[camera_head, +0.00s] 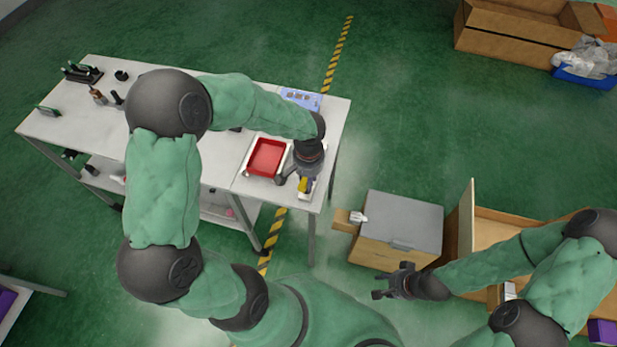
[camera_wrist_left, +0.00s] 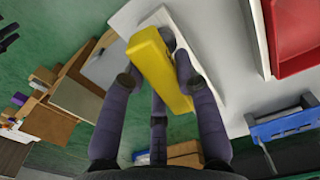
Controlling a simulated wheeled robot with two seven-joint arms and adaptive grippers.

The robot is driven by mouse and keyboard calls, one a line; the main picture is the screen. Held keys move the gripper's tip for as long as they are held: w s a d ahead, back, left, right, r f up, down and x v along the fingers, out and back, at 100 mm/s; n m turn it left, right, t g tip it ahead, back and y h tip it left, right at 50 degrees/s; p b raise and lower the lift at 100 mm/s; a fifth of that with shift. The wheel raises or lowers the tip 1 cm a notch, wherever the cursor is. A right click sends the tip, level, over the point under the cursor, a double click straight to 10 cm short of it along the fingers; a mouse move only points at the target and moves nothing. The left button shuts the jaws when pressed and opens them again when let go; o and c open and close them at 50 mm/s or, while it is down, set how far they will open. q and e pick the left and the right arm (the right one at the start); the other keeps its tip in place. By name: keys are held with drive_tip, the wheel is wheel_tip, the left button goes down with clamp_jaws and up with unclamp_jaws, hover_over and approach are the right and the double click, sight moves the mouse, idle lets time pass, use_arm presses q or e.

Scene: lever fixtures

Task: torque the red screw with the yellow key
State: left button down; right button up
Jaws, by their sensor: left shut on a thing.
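My left gripper (camera_head: 303,180) is over the right end of the white workbench, shut on the yellow key (camera_head: 304,185). In the left wrist view the yellow key (camera_wrist_left: 158,68) is a long thick bar between the gripper's fingers (camera_wrist_left: 155,85). A narrow white holder or tray shows just beyond it. My right gripper (camera_head: 382,284) is open and empty, over the floor below the grey-topped box. I cannot make out the red screw in either view; my left arm covers part of the bench.
A red tray (camera_head: 267,157) with a pale rim sits left of my left gripper. A blue fixture (camera_head: 300,98) stands at the bench's back right corner. The white workbench (camera_head: 222,178) holds small tools at its far left. A grey-topped box (camera_head: 403,218) stands on the floor to the right.

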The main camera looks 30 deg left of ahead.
use_arm(q)
drive_tip(key=m, duration=0.4)
drive_tip(key=shift+s, duration=0.1)
drive_tip(key=shift+r+p, duration=1.9)
drive_tip(key=shift+r, duration=0.65)
